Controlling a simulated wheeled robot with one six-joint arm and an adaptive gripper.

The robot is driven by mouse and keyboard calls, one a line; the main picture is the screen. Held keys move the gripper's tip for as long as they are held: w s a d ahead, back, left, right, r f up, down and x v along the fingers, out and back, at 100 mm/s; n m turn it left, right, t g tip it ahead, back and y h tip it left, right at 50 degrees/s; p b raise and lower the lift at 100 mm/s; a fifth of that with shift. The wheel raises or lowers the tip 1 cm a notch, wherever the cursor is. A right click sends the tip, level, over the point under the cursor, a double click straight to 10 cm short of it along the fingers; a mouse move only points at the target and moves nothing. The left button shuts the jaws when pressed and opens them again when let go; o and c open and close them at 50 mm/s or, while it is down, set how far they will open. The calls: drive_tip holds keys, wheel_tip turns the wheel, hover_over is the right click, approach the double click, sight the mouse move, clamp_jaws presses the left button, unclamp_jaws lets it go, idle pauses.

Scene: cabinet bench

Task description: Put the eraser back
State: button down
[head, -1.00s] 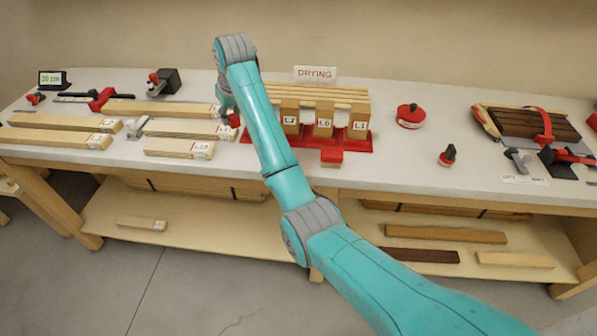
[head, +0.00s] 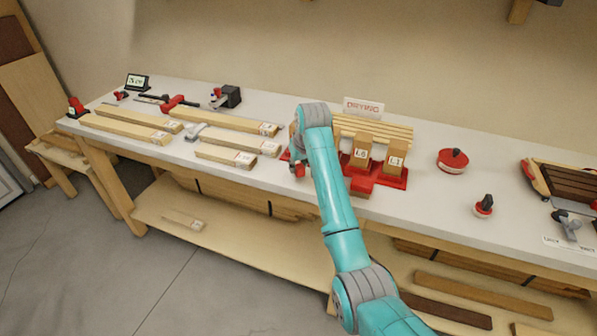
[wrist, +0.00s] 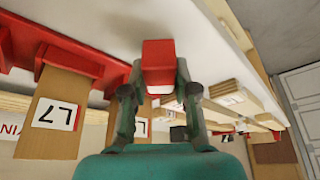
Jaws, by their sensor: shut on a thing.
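The eraser appears to be a small red block, held between the fingertips of my gripper (wrist: 158,82) in the wrist view. The held eraser (wrist: 158,56) shows a plain red face, and a narrow pale part lies below it. In the head view a bit of red (head: 299,170) shows at my gripper, by the left end of the red drying rack (head: 392,181). My arm hides part of the rack there. In the wrist view the L7 block (wrist: 58,112) stands to the left of my gripper.
Blocks L6 (head: 361,152) and L1 (head: 396,162) stand in the rack under the DRYING sign (head: 363,107). Labelled boards (head: 240,156) lie left. A round red object (head: 453,160) stands right, with bare bench around it.

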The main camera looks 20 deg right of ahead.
drive_tip(key=shift+f, duration=1.25)
drive_tip(key=shift+f, duration=0.1)
drive_tip(key=c, duration=0.9)
unclamp_jaws()
drive_tip(key=v, duration=1.2)
